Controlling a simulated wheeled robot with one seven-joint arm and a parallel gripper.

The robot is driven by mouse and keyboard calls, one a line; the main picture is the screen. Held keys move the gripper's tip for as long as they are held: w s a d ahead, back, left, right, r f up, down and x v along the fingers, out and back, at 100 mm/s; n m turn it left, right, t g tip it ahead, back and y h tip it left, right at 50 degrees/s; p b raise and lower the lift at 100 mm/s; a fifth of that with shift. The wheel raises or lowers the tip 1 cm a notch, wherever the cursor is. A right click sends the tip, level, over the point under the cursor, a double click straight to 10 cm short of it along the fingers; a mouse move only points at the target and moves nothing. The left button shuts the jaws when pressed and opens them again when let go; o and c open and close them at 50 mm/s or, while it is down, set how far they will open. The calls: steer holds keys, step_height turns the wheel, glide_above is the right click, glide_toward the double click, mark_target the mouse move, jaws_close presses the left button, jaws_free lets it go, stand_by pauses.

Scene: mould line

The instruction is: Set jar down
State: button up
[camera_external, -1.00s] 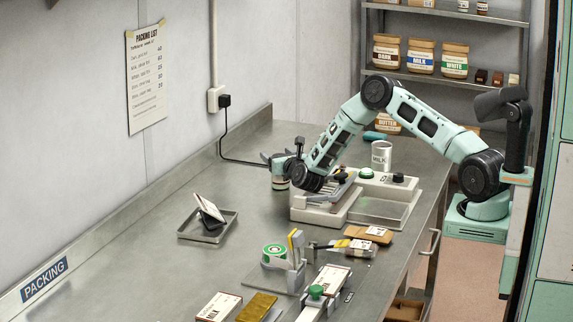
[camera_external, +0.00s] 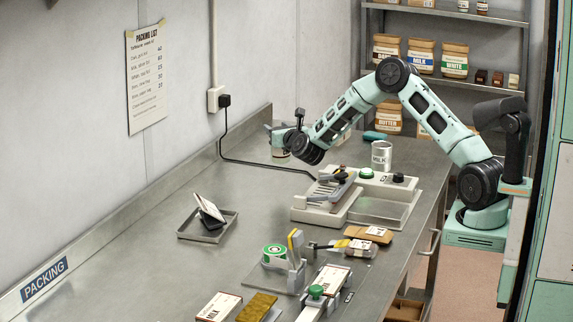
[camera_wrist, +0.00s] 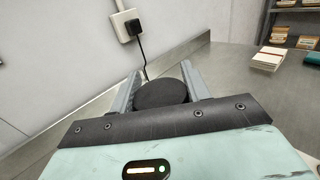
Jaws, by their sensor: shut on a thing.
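The jar (camera_external: 278,151) is at the far end of the steel bench, below my gripper (camera_external: 273,130) and partly hidden by it. In the wrist view its dark round lid (camera_wrist: 162,93) sits between the two grey fingers of my gripper (camera_wrist: 160,84), which are shut on it. The jar looks upright. I cannot tell whether its base touches the bench (camera_external: 150,275) or hangs just above it.
A black cord runs from the wall socket (camera_external: 216,98) across the bench close to the jar.

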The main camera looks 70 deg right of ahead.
steer(key=shift+w+a+r, duration=0.1)
steer(key=shift+r, duration=0.55)
steer(key=w+a+r+n+t+y+p, duration=0.1)
steer(key=w+a+p, duration=0.15)
steer(key=a, duration=1.35)
steer(key=w+a+n+t+y+p, duration=0.1)
steer(key=w+a+y+p, duration=0.15)
steer(key=a, duration=1.35)
steer(key=s+a+n+t+p, duration=0.1)
steer(key=s+a, duration=0.2)
steer(key=a, duration=1.4)
steer(key=s+a+y+p, duration=0.2)
steer(key=s+a, duration=0.4)
steer(key=a, duration=0.5)
step_height(320, 180, down, 11)
steer(key=p, duration=0.3)
steer(key=shift+a+n, duration=0.2)
steer(key=shift+n, duration=0.2)
steer(key=shift+w, duration=0.1)
